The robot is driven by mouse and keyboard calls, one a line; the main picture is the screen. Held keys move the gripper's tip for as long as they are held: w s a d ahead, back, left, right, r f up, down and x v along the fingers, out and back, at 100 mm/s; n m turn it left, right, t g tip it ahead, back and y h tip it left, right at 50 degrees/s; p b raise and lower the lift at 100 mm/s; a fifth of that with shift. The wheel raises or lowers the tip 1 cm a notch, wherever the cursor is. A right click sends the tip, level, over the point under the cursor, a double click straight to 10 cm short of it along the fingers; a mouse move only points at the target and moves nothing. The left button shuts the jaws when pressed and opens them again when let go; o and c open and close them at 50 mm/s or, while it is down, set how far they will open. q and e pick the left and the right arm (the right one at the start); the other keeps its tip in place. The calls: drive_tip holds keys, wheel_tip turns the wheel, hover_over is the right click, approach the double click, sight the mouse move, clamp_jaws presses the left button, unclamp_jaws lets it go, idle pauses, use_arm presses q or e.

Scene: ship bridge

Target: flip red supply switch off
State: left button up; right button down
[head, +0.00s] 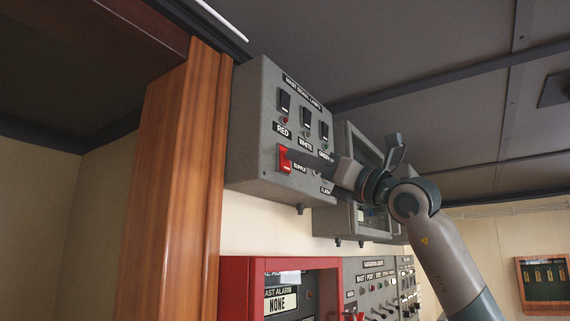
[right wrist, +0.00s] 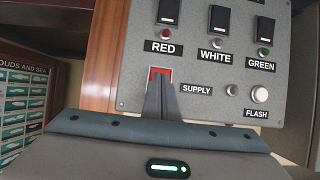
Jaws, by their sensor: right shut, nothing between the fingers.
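The red supply switch (head: 285,163) sits at the lower left of a grey panel box (head: 256,120) on the wall, beside the SUPPLY label. In the right wrist view the red switch (right wrist: 160,70) shows just above my fingertips, which hide its lower part. My right gripper (head: 293,151) reaches in from the right, shut and empty, with its tips at the switch. Its closed fingers show in the right wrist view (right wrist: 157,84). I cannot tell whether they touch the switch. My left gripper is not in view.
Black RED, WHITE and GREEN switches (head: 307,118) sit above, with small lamps below them. A white FLASH button (right wrist: 260,94) is at the right. A wooden post (head: 180,180) stands close left. A red-framed alarm panel (head: 235,285) and another switch panel (head: 380,290) are below.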

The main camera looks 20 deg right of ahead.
drive_tip(key=s+d+f+b, duration=0.1)
drive_tip(key=s+d+b, duration=0.2)
drive_tip(key=s, duration=0.1)
drive_tip(key=shift+s+d, duration=0.35)
drive_tip(key=shift+w+f, duration=0.1)
idle(0.7)
